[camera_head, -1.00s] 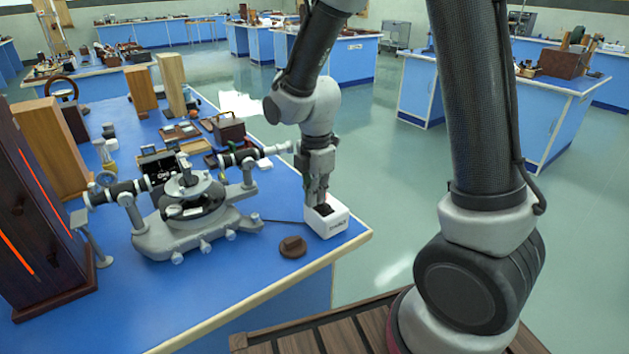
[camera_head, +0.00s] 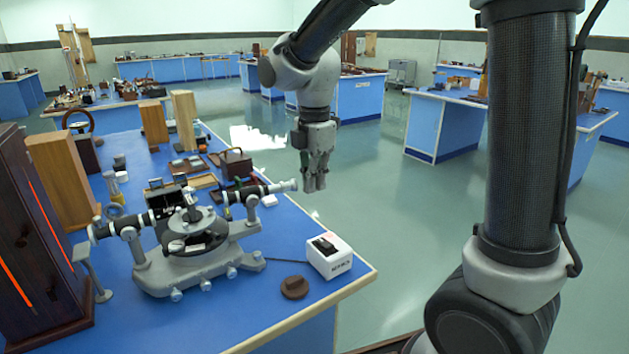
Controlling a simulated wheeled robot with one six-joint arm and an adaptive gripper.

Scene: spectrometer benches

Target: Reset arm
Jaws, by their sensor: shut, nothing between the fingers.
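My gripper (camera_head: 314,184) hangs from the end of my arm with its fingers pointing down. It is shut and empty, in the air above and behind the white switch box. The white box (camera_head: 335,265) with a black rocker switch on top sits near the right corner of the blue bench (camera_head: 265,317). My gripper is apart from it. A grey spectrometer (camera_head: 190,245) with two horizontal tubes stands on the bench to the left of my gripper.
A small brown round disc (camera_head: 294,287) lies left of the white box. A dark cabinet (camera_head: 38,240) with orange glowing strips and wooden blocks (camera_head: 62,180) stand at the left. A brown case (camera_head: 236,164) is farther back. Open floor (camera_head: 400,220) lies right of the bench.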

